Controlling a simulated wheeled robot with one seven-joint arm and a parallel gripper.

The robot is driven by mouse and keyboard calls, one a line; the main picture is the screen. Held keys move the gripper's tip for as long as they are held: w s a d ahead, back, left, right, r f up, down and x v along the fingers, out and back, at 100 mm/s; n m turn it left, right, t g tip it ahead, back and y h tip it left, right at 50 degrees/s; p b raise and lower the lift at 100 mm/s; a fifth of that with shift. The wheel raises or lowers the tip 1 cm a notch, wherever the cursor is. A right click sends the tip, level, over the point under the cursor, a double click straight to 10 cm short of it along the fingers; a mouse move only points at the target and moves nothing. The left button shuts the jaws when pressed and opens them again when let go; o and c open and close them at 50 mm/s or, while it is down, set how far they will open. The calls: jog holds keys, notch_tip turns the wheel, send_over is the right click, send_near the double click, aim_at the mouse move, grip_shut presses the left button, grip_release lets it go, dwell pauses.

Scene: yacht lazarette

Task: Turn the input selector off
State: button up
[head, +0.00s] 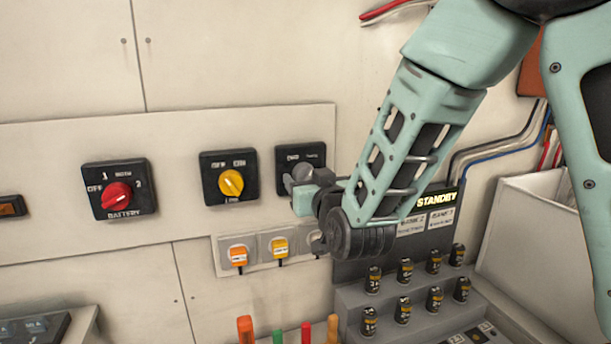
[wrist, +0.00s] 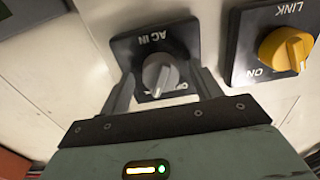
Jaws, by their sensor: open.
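The input selector, a black switch plate (wrist: 125,46) marked AC IN, shows upside down in the wrist view. Its round grey knob (wrist: 160,72) carries a pale pointer line. My gripper (wrist: 164,82) is open, with one dark finger on each side of the knob and gaps visible between them. A label at the plate's lower edge is partly hidden, so I cannot tell the exact setting. In the head view the selector plate (head: 300,153) is the rightmost of three wall switches, and my gripper (head: 298,186) covers its lower part.
A yellow LINK switch (head: 231,183) sits close left of the selector, with a red BATTERY switch (head: 118,194) further left. Small sockets with orange and yellow plugs (head: 279,248) lie below. A stepped rack (head: 345,290) of several black cylinders and a white bin (head: 520,235) stand right.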

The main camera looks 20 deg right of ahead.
jog(key=c, duration=1)
jog(key=n+b, duration=0.2)
jog(key=n, duration=0.9)
jog(key=shift+d+n, duration=0.1)
jog(key=shift+n, duration=0.3)
